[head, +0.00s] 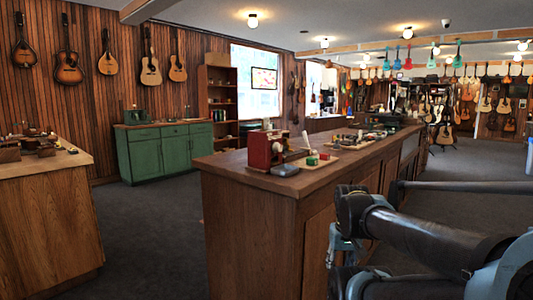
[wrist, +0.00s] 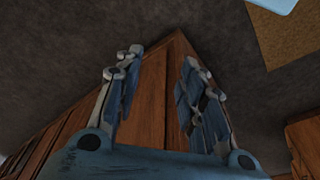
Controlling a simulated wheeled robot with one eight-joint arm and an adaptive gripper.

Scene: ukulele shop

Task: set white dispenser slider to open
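I cannot make out a white dispenser or its slider for sure in either view. A red box-like holder (head: 264,149) stands on the near end of the long wooden counter (head: 250,195) in the head view, with small pale parts too small to tell apart. My gripper (wrist: 160,92) is open and empty in the wrist view, its two blue-grey fingers spread apart. Brown wood panels show behind and between the fingers, with dark floor beyond. In the head view my arm crosses the lower right, in front of the counter's side.
Small red and green blocks (head: 312,160) and a dark square item (head: 285,170) lie near the red holder. A second wooden counter (head: 45,220) stands at left, a green cabinet (head: 146,158) behind. Dark carpet (head: 150,240) between the counters is clear.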

